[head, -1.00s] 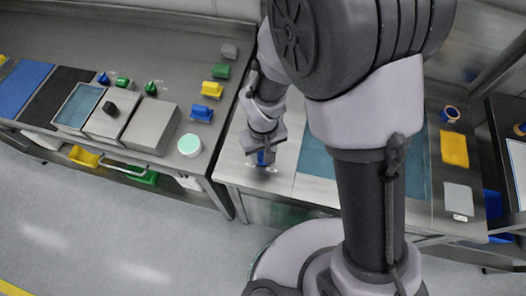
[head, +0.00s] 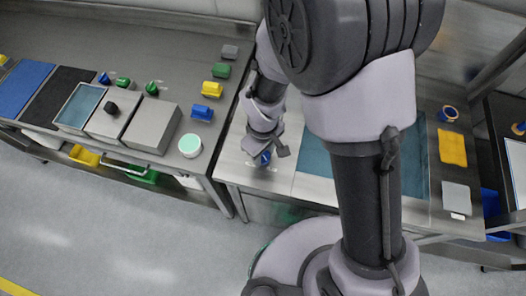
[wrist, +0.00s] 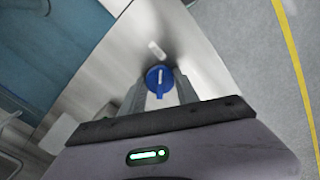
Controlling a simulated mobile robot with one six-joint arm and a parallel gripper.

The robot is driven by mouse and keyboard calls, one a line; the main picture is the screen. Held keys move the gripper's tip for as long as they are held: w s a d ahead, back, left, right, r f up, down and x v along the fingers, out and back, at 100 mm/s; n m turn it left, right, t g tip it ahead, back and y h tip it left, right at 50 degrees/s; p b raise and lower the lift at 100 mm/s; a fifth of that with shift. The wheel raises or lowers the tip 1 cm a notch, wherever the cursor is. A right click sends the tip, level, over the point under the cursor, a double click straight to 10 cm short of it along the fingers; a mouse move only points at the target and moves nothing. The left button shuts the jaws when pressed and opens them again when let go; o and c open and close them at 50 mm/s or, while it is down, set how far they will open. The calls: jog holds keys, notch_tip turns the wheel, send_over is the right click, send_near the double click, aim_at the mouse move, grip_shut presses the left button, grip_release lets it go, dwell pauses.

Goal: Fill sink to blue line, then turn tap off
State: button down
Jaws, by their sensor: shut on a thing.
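The blue tap knob (head: 265,159) stands on the steel counter left of the sink. In the wrist view the blue knob (wrist: 159,83) shows a pale pointer mark and sits between my fingers. My gripper (head: 264,155) points down and is shut on this knob; its fingers also show in the wrist view (wrist: 160,92). The sink (head: 316,163) looks blue-teal inside and is partly covered by my arm; it also shows at the upper left of the wrist view (wrist: 45,40). I cannot make out the blue line, the water level or the spout.
Right of the sink lie a yellow cloth (head: 452,147) and a grey pad (head: 457,196). The floor in front is clear.

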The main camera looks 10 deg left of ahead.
aim_at(264, 156)
jog(key=c, duration=0.9)
grip_release()
notch_tip(264, 156, up, 18)
jog(key=p, duration=0.6)
jog(key=shift+f, duration=0.25)
jog(key=s+d+r+m+t+y+b, duration=0.1)
jog(key=s+d+r+m+t+b, duration=0.2)
jog(key=d+m, duration=0.4)
jog(key=s+d+r+m+t+y+b, duration=0.1)
jog(key=s+d+r+m+b, duration=0.3)
jog(key=d+m, duration=0.4)
jog(key=shift+s+d+r+m+t+b, duration=0.25)
jog(key=shift+d+r+t+b, duration=0.3)
jog(key=shift+r+t+b, duration=0.3)
